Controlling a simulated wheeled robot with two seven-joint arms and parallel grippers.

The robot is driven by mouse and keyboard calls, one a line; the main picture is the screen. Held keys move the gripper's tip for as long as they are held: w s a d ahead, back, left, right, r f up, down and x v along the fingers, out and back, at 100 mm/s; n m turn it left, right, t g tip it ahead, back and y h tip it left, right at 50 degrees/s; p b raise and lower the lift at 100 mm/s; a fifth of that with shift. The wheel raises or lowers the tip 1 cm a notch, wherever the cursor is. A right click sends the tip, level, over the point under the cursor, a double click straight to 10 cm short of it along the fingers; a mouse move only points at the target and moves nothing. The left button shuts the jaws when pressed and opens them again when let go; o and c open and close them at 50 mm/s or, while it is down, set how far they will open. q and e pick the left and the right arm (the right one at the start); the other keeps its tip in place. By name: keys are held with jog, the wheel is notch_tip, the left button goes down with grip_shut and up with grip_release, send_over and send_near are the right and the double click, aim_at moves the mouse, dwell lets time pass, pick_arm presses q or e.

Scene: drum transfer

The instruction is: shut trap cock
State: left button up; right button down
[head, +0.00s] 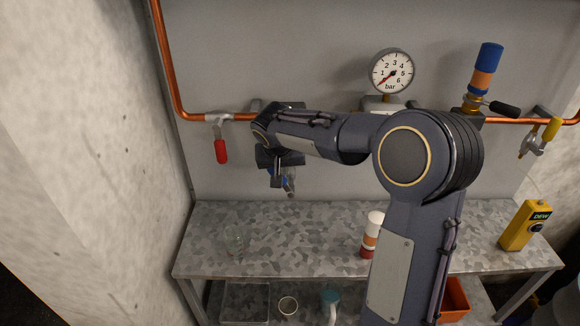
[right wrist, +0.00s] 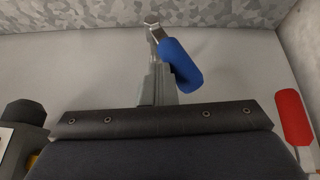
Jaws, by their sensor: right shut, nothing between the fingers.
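A blue lever handle (right wrist: 182,62) shows in the right wrist view and is mostly hidden behind my arm in the head view. My right gripper (head: 290,188) is shut and empty, pointing down in front of the wall panel. In the right wrist view its fingers (right wrist: 154,55) lie right beside the blue handle; I cannot tell whether they touch it. The cock body behind the gripper is hidden. Other cocks on the copper pipe have a red lever (head: 221,151) hanging down at left and a yellow lever (head: 552,129) at right. No label shows which is the trap cock. My left gripper is out of view.
A pressure gauge (head: 391,72) and a blue-orange cylinder (head: 486,68) with a black lever (head: 504,109) sit above the pipe.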

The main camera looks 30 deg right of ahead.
jog(key=w+a+f+n+g+h+b, duration=0.2)
jog(key=w+a+f+g+h, duration=0.2)
jog(key=a+f+h, duration=0.2)
jog(key=f+h, duration=0.1)
jog(key=h, duration=0.1)
jog(key=shift+a+n+h+b, duration=0.3)
jog(key=shift+a+n+h, duration=0.1)
jog(key=shift+w, duration=0.1)
dwell(0.6)
